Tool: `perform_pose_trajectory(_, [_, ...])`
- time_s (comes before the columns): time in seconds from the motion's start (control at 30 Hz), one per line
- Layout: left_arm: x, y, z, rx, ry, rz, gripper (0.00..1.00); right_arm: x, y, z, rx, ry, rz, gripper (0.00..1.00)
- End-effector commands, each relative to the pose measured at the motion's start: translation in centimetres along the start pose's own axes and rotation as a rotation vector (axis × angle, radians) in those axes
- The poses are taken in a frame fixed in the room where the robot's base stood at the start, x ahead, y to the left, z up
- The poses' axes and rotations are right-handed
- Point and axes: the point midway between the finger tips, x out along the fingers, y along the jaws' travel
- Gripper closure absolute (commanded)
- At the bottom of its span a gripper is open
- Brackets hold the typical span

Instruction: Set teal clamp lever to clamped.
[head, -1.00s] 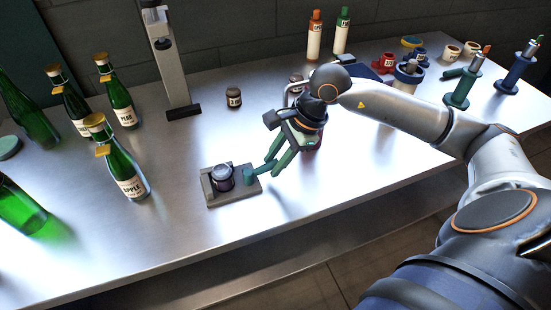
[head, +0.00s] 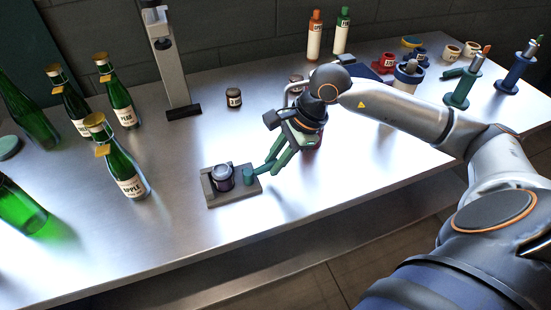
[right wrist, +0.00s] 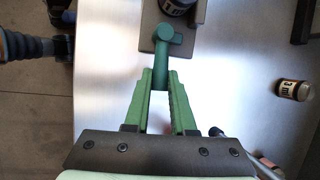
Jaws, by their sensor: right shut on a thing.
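The teal clamp lever (head: 248,176) stands at the right end of a grey clamp base (head: 233,196). A dark jar (head: 222,178) with a grey lid sits in the base. In the right wrist view the lever (right wrist: 162,68) has a round pivot head, and its arm points down toward my gripper. My right gripper (head: 268,167) has green fingers that reach the lever from the right. In the right wrist view its fingertips (right wrist: 161,78) are closed around the end of the lever's arm. My left gripper is not in view.
Green bottles with gold necks (head: 126,172) stand left of the clamp. A grey column stand (head: 173,65) and a small labelled jar (head: 234,98) are behind it. The table is clear in front of the clamp, up to its front edge.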

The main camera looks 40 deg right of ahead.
Motion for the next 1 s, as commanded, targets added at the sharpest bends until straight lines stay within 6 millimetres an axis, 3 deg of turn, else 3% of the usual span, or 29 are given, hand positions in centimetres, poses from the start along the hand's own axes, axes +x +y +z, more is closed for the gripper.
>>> perform_pose_trajectory(0.5, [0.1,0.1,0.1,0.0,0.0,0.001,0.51,0.0,-0.2,-0.1,-0.011,-0.002,0.003,1.0])
perform_pose_trajectory(0.77, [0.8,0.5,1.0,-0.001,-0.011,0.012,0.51,0.3,-1.3,-0.1,-0.168,-0.036,0.066,1.0])
perform_pose_trajectory(1.0, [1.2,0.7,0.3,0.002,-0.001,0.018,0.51,0.3,-1.8,-0.1,-0.254,-0.052,0.103,1.0])
